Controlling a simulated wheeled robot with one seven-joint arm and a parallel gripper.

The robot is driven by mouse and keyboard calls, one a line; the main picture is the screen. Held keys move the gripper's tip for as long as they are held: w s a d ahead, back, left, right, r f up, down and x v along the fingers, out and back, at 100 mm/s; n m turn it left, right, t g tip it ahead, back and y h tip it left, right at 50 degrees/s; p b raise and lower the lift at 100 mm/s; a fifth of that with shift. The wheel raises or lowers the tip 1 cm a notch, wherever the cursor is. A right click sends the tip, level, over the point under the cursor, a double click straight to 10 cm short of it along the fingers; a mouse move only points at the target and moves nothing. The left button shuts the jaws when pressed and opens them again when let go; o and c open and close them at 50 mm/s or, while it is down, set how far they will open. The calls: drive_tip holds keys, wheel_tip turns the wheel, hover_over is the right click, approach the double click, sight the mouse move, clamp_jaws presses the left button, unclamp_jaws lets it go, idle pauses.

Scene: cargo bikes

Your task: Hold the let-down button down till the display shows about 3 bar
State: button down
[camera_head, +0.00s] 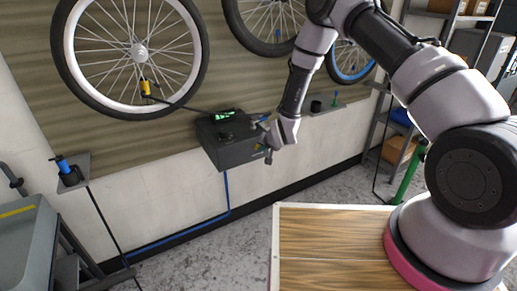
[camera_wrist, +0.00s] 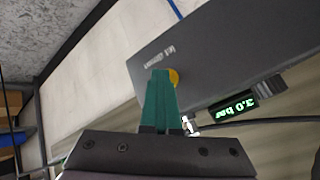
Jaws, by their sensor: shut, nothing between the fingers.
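A dark inflator box (camera_head: 225,152) is fixed to the wall, and its face also fills much of the wrist view (camera_wrist: 225,55). Its lit green display (camera_wrist: 232,107) appears to read 3.0 bar; in the head view the display (camera_head: 224,114) is too small to read. A yellow button (camera_wrist: 174,76) shows beside the small white label, which I cannot read. My gripper (camera_wrist: 160,73) is shut and empty, its green fingertips at the yellow button and partly covering it. I cannot tell whether they touch or press it. In the head view my gripper (camera_head: 268,150) is at the box's right side.
A hose with a yellow chuck (camera_head: 146,89) runs from the box to the white-rimmed wheel (camera_head: 69,48). A blue hose (camera_head: 227,190) hangs below the box. Small shelves (camera_head: 74,172) flank it. A wooden-topped table (camera_head: 325,245) stands in front, right.

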drive_tip(key=shift+s+d, duration=0.5)
drive_tip(key=shift+s, duration=0.2)
drive_tip(key=s+d, duration=0.2)
drive_tip(key=s, duration=0.2)
drive_tip(key=shift+s+d, duration=0.1)
drive_tip(key=shift+d, duration=0.3)
